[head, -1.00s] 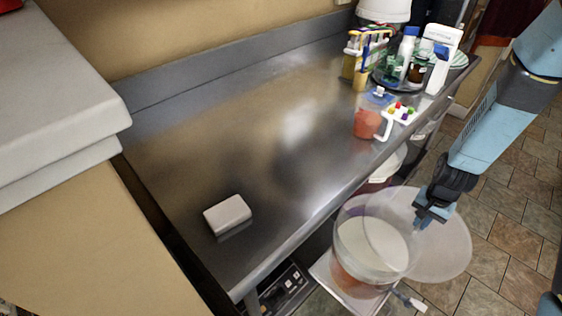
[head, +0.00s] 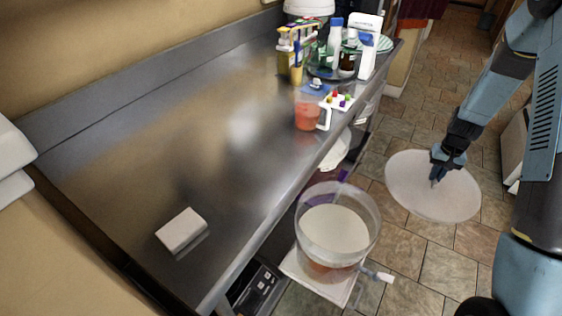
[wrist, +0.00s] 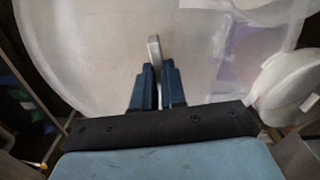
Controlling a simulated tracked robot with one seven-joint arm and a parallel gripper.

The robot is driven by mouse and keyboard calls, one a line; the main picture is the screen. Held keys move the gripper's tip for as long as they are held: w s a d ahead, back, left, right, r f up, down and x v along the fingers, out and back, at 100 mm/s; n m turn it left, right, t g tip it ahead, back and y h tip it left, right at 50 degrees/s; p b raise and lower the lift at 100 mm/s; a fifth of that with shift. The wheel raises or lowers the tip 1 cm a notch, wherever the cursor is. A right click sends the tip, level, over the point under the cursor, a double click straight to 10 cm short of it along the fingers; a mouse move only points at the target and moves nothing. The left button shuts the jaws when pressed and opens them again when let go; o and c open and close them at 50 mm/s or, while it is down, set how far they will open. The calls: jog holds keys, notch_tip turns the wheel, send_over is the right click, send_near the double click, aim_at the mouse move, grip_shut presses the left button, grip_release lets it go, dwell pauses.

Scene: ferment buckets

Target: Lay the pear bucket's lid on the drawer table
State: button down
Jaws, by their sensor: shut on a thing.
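My gripper (head: 437,177) is shut on a round translucent lid (head: 455,200) and holds it over the tiled floor, to the right of an open bucket. In the wrist view the gripper (wrist: 156,76) has its blue fingers closed on a pale upright handle on the lid (wrist: 100,50). The open clear bucket (head: 372,222) holds a pale content and stands on a white low surface beside the metal table. I cannot tell from the pictures which fruit the bucket holds. The table marked as the drawer table cannot be told apart for certain here.
The long metal table (head: 130,150) has much bare top. A white block (head: 181,230) lies near its front. An orange-red jug (head: 308,113), a tray with coloured pieces, and several bottles (head: 334,38) stand at its far right end. Tiled floor (head: 415,120) is open on the right.

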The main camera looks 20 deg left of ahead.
jog(key=w+a+r+n, duration=0.2)
jog(key=a+r, duration=0.7)
jog(key=r, duration=0.4)
jog(key=w+a+r+n, duration=0.2)
jog(key=a+r+n, duration=0.1)
jog(key=a+r, duration=0.8)
jog(key=s+a+r, duration=0.5)
jog(key=a, duration=0.3)
jog(key=s+a+r+n, duration=0.1)
jog(key=s+a+r, duration=0.2)
jog(key=s+a, duration=1.2)
jog(key=s+a+n, duration=0.1)
jog(key=s+a, duration=0.2)
jog(key=s, duration=1)
jog(key=s+a, duration=0.2)
jog(key=s, duration=1.1)
jog(key=shift+w+a+f, duration=1.25)
jog(key=shift+a+f, duration=0.75)
jog(key=shift+f, duration=0.25)
jog(key=shift+w+a+f, duration=1.25)
jog(key=shift+a+f, duration=0.7)
jog(key=shift+f, duration=0.25)
jog(key=shift+w+a+f, duration=1.25)
jog(key=shift+a+f, duration=0.75)
jog(key=shift+f, duration=0.25)
